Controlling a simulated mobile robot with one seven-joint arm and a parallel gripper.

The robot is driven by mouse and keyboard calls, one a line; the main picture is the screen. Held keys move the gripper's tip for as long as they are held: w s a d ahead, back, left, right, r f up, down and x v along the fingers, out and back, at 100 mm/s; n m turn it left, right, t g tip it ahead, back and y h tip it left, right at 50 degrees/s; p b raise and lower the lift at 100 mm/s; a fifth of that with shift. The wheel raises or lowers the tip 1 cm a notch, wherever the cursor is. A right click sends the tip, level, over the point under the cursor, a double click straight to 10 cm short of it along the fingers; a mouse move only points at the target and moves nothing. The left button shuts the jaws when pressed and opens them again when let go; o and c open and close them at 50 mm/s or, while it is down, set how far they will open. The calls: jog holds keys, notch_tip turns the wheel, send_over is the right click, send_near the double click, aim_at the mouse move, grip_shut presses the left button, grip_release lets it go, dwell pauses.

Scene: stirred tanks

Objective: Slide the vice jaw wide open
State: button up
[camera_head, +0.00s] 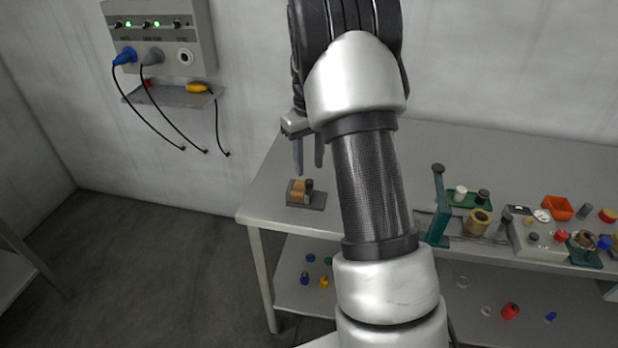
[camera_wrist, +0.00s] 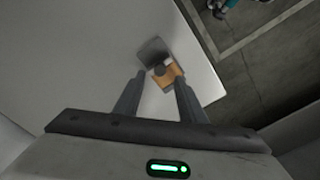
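A small device with a brown block, a dark knob and a grey base plate (camera_head: 319,201) sits near the table's left front corner. It may be the vice, but its jaw cannot be made out clearly. In the wrist view its plate (camera_wrist: 152,50) lies beyond my fingertips, with the brown block nearer. My gripper (camera_head: 309,169) is open and empty above this device, pointing down. In the wrist view the fingers of my gripper (camera_wrist: 160,78) are apart, with the brown block showing between and beyond them. No contact shows.
The grey table (camera_head: 272,180) has free room around the device. A green press-like stand (camera_head: 439,205), a grey instrument box (camera_head: 540,240), an orange bin (camera_head: 558,207) and a teal fixture (camera_head: 583,257) stand to the right. A wall panel (camera_head: 160,35) hangs at left.

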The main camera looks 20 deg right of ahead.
aim_at(309, 181)
jog(key=shift+f, duration=2.7)
grip_shut()
